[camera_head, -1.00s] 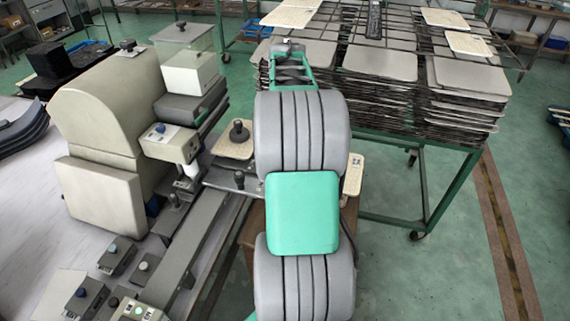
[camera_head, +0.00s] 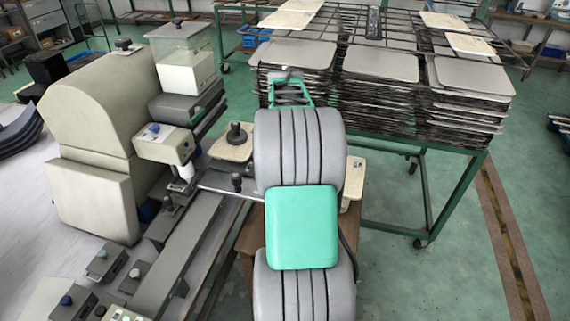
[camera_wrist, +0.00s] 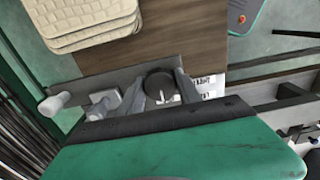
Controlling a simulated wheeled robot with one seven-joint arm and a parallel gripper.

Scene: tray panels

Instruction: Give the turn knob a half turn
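The turn knob (camera_wrist: 160,85) is a dark round knob in the wrist view, standing between the two fingers of my gripper (camera_wrist: 160,80). The fingers are apart, one on each side of it. A narrow gap seems to show at its left, and I cannot tell whether either finger touches. A white label with dark print (camera_wrist: 207,88) lies just right of the knob, partly behind the right finger. In the head view, my own arm hides my gripper and the knob between its fingers.
A stack of beige pads (camera_wrist: 85,20) lies at the upper left of the wrist view, by a brown wooden surface (camera_wrist: 180,40). In the head view, a loaded tray rack (camera_head: 440,200) stands at right and a beige machine (camera_head: 100,110) at left.

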